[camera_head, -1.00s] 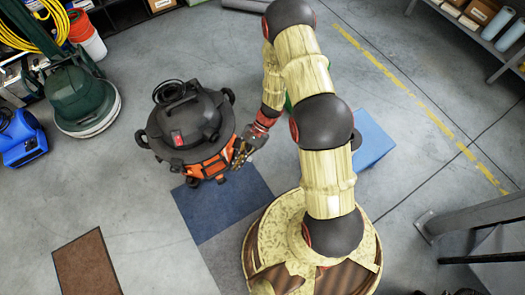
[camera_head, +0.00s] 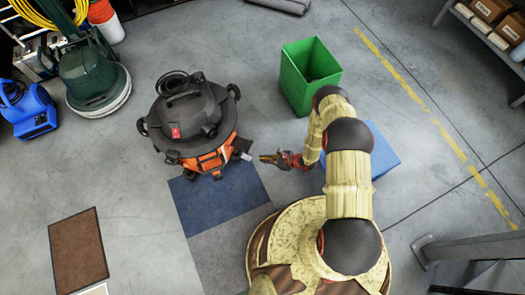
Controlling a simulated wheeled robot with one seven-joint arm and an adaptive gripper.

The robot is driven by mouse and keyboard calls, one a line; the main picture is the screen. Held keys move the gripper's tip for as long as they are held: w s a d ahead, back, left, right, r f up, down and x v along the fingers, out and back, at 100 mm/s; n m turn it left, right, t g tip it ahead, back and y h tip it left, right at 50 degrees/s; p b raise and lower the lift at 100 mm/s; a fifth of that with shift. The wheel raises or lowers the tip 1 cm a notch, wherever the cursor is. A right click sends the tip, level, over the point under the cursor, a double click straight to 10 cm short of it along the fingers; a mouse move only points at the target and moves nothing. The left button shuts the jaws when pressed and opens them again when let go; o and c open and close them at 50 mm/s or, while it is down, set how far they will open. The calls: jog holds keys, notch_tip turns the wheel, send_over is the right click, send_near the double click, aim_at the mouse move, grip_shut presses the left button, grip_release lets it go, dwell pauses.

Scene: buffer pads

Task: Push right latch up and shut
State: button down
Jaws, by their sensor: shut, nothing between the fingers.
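A black and orange drum vacuum (camera_head: 193,118) stands upright on the floor, left of centre. A small grey latch (camera_head: 243,152) sticks out low at the right side of its rim, with a pale tip pointing out to the lower right. It looks swung outward, but its exact angle is too small to tell. My gripper (camera_head: 263,157) is to the right of this latch, shut and empty, pointing left at it. A small gap of floor shows between the fingertips and the latch.
A blue mat (camera_head: 222,192) lies in front of the vacuum. A green bin (camera_head: 309,76) stands behind my arm and a blue box (camera_head: 381,150) lies beside it. A green floor machine (camera_head: 93,80) and a blue blower (camera_head: 28,110) stand left. Floor between is clear.

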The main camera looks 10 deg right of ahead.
aim_at(242, 145)
jog(key=shift+w+d+f+t+h, duration=0.1)
jog(key=shift+w+d+t+h, duration=0.2)
jog(key=shift+w+d, duration=0.45)
jog(key=shift+w+a, duration=0.15)
jog(key=b+x, duration=0.4)
jog(key=x, duration=0.6)
jog(key=shift+r, duration=2.05)
jog(key=shift+r, duration=0.15)
